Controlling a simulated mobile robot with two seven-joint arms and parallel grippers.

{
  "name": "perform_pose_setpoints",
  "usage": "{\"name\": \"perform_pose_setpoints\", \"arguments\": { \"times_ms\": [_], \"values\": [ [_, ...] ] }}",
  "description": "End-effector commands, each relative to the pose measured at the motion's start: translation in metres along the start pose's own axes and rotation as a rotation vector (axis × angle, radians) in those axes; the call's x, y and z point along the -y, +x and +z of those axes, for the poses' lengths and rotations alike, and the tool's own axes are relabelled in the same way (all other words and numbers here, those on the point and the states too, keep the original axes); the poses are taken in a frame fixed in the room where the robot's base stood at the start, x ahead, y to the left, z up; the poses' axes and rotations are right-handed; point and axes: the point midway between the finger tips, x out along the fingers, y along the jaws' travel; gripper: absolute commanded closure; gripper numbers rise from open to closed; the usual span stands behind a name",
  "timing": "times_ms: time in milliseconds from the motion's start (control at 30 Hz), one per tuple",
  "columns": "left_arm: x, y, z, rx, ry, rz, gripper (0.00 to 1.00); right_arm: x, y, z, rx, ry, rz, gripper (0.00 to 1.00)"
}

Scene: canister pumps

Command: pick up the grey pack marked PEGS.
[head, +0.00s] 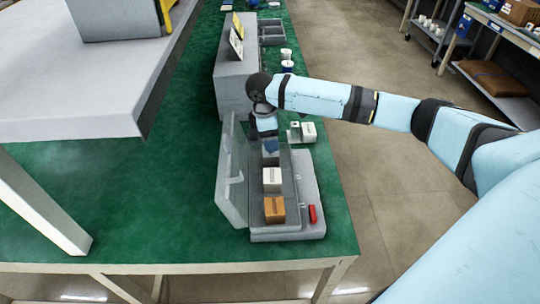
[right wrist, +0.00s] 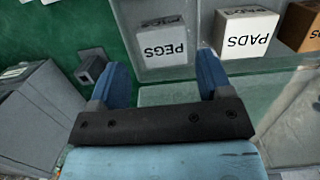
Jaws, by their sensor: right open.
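The grey pack marked PEGS (right wrist: 163,45) shows in the right wrist view, its lettering upside down. It stands in a row at the left end, beside a white pack marked PADS (right wrist: 245,35). My right gripper (right wrist: 164,63) is open, its two blue fingers apart on either side of the PEGS pack in the picture; I cannot tell how far short of it they are. In the head view the right gripper (head: 270,146) is over the far end of the grey case (head: 312,185) and largely hides the grey pack. My left gripper is not in view.
The white pack (head: 271,180) and a brown pack (head: 274,210) sit in the case. A raised grey panel (head: 232,185) stands along its left side, with a red part (head: 313,214) at right. A grey box (head: 232,85) stands beyond. The green tabletop (head: 150,200) is clear at left.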

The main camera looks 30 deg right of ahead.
Motion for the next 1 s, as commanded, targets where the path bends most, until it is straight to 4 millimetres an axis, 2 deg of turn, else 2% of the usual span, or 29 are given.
{"name": "perform_pose_setpoints", "arguments": {
  "times_ms": [267, 600, 800, 867, 967, 1000],
  "values": [
    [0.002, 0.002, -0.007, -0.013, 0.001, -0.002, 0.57, 0.001, 0.017, -0.003, 0.000, -0.001, 0.001, 0.28],
    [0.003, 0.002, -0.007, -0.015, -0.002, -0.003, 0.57, 0.004, 0.061, -0.009, 0.000, -0.001, 0.001, 0.28],
    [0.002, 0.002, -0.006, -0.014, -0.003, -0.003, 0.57, 0.003, 0.062, -0.009, -0.001, -0.001, 0.002, 0.28],
    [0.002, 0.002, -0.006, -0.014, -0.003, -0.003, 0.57, 0.003, 0.062, -0.009, -0.001, -0.001, 0.002, 0.39],
    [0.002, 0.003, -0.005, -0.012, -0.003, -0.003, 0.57, 0.003, 0.062, -0.009, -0.001, -0.001, 0.002, 0.62],
    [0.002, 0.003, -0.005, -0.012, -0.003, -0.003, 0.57, 0.003, 0.062, -0.009, -0.001, -0.001, 0.002, 0.66]
  ]
}}
